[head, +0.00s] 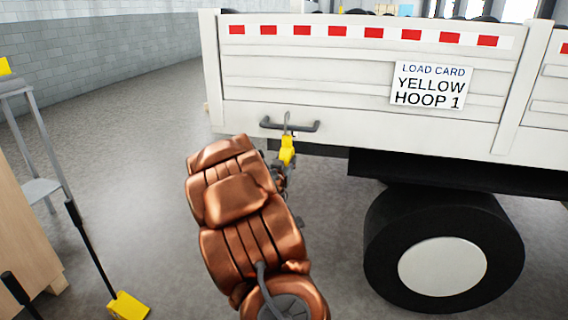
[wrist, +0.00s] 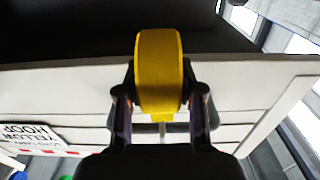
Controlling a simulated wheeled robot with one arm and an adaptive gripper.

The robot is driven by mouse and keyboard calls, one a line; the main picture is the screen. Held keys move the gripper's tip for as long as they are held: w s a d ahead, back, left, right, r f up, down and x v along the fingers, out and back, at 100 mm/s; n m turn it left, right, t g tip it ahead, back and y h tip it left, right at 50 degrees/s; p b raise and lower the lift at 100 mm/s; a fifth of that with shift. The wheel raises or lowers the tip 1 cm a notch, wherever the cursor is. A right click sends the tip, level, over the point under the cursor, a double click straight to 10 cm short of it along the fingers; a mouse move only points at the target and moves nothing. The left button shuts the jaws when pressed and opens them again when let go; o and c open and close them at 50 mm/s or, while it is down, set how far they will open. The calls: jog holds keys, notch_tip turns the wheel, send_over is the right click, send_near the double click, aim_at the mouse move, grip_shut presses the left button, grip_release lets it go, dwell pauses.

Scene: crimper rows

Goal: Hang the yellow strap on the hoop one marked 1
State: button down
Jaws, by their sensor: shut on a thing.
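The yellow strap (head: 287,149) is held in my gripper (head: 281,167), in front of the white truck side. In the wrist view the strap (wrist: 158,65) sits between the two dark fingers of my gripper (wrist: 160,92), which are shut on it. A grey hook (head: 286,121) rises from the strap's top and overlaps the dark hoop (head: 310,127) on the truck's lower side wall. I cannot tell whether the hook touches or goes around the hoop. A white load card (head: 430,86) to the right reads "YELLOW HOOP 1".
The truck's side wall (head: 310,75) fills the back, with a large black wheel (head: 380,245) below right. At left stand a grey stepladder (head: 40,190), a wooden box (head: 25,220) and a yellow, long-handled tool (head: 128,306).

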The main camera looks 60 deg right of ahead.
jog(key=shift+d+f+b, duration=0.15)
jog(key=shift+f+b, duration=0.4)
jog(key=shift+f, duration=0.75)
jog(key=c, duration=0.7)
grip_release()
jog(key=shift+o, duration=0.2)
jog(key=v, duration=0.7)
jog(key=shift+a, duration=0.25)
